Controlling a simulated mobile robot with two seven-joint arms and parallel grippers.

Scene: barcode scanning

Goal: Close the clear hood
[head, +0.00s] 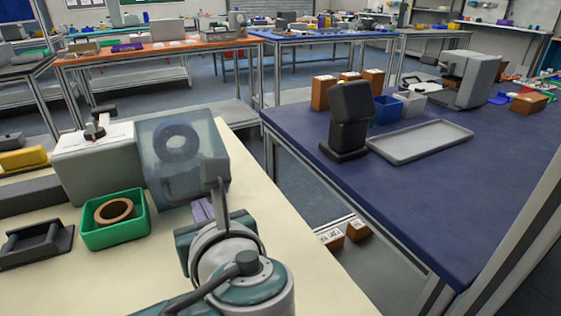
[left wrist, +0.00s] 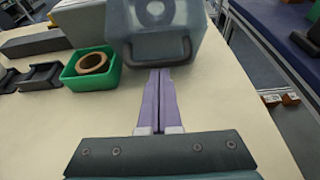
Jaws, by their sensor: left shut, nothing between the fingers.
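The clear hood (head: 207,140) is a bluish see-through cover on the right side of a grey machine (head: 85,165) on the cream table. A dark ring-shaped part (head: 176,142) shows through it. The hood's dark bar handle (left wrist: 155,50) runs along its lower front in the left wrist view. I cannot tell whether the hood is fully down. My left gripper (head: 204,210) is in front of the hood. Its purple fingers (left wrist: 160,73) are together and empty, with the tips at or just below the handle; contact is unclear. My right gripper is not in view.
A green bin (head: 117,236) holding a tan ring (head: 114,210) stands left of my left gripper. A black holder (head: 37,243) is farther left. Across a gap, a blue table (head: 400,195) carries a black scanner (head: 350,115) and a grey tray (head: 420,142).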

